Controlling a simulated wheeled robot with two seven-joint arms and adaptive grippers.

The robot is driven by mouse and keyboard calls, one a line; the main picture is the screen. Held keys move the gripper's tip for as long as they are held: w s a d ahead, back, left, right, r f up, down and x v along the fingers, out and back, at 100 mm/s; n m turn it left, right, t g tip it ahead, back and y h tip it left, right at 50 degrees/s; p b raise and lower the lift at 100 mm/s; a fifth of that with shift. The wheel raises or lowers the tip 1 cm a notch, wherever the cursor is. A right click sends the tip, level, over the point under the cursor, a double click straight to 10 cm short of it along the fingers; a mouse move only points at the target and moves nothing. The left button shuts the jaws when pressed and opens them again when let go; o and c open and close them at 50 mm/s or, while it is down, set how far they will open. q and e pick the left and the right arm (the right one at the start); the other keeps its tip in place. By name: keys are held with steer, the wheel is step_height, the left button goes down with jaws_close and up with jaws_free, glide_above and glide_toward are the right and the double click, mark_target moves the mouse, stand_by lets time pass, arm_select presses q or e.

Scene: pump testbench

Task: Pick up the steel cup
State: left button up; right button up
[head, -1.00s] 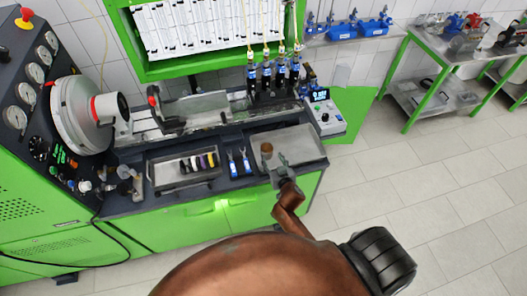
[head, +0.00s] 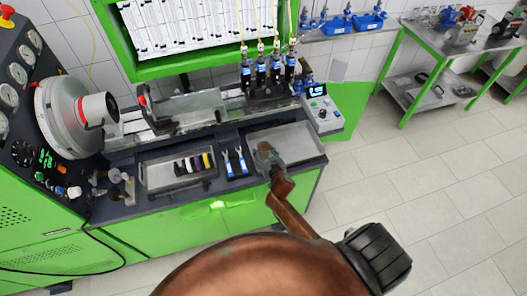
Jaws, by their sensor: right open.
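My right gripper (head: 266,153) is over the left part of the shallow metal tray (head: 304,139) on the right of the bench top. Its jaws are open. A small cup-like shape with a brownish top, which may be the steel cup, shows at the fingertips. The gripper covers most of it, so I cannot tell whether the fingers touch it or stand around it. My left gripper is out of view.
Left of my right gripper, two blue-handled tools (head: 235,162) lie on the dark bench, and a tray (head: 152,178) holds several dark and coloured rings. Injectors (head: 262,72) hang behind. A control box (head: 321,112) stands right. Floor (head: 430,180) to the right is clear.

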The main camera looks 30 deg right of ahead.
steer(key=shift+w+d+f, duration=0.1)
steer(key=shift+w+f, duration=0.25)
steer(key=shift+w, duration=0.25)
steer(key=shift+c, duration=0.6)
steer(key=c, duration=0.8)
steer(key=shift+r, duration=0.15)
steer(key=shift+r, duration=1.1)
steer(key=s+a+r, duration=0.3)
steer(key=a+r, duration=0.7)
steer(key=a, duration=0.3)
steer(key=shift+a+r, duration=0.25)
steer(key=shift+a, duration=0.05)
